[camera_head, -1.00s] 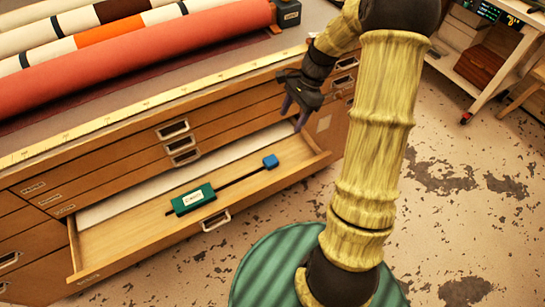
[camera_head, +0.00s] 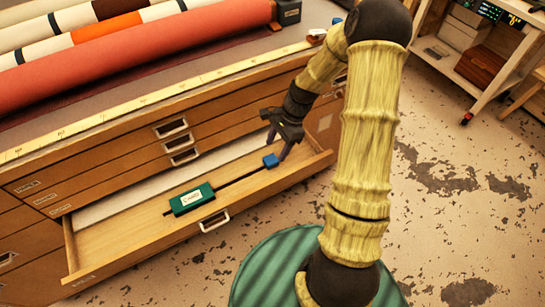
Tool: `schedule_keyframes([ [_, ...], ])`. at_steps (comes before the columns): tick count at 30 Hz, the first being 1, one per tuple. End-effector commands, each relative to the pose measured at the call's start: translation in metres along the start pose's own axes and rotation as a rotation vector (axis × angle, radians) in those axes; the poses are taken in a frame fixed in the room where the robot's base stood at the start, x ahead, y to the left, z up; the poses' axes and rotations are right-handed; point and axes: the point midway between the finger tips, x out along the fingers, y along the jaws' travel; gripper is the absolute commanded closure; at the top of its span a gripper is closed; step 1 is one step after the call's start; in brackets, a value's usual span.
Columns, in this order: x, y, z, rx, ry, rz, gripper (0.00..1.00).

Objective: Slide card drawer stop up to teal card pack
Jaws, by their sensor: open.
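The teal card pack (camera_head: 193,198), with a white label, lies in the open wooden drawer (camera_head: 120,240). A dark rail (camera_head: 235,182) runs from the pack toward the right end of the drawer. The blue stop (camera_head: 270,161) sits on the rail near its right end, well apart from the pack. My gripper (camera_head: 280,150) is open and points down at the stop, with its fingers close around or beside it. I cannot tell whether a finger touches the stop.
The drawer front has a metal handle (camera_head: 214,221). Closed drawers and the cabinet top with a yellow ruler strip (camera_head: 150,103) rise behind. Fabric rolls (camera_head: 120,60) lie on top. A shelf cart (camera_head: 470,50) stands at the back right.

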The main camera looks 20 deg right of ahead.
Motion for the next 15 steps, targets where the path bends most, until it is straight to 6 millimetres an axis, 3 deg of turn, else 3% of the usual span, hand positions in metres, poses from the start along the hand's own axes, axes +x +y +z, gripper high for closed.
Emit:
schedule_keyframes([
  [6, 0.037, 0.000, -0.001, -0.001, -0.001, 0.002, 0.42],
  [15, 0.049, 0.000, 0.000, 0.000, 0.001, -0.001, 0.42],
])
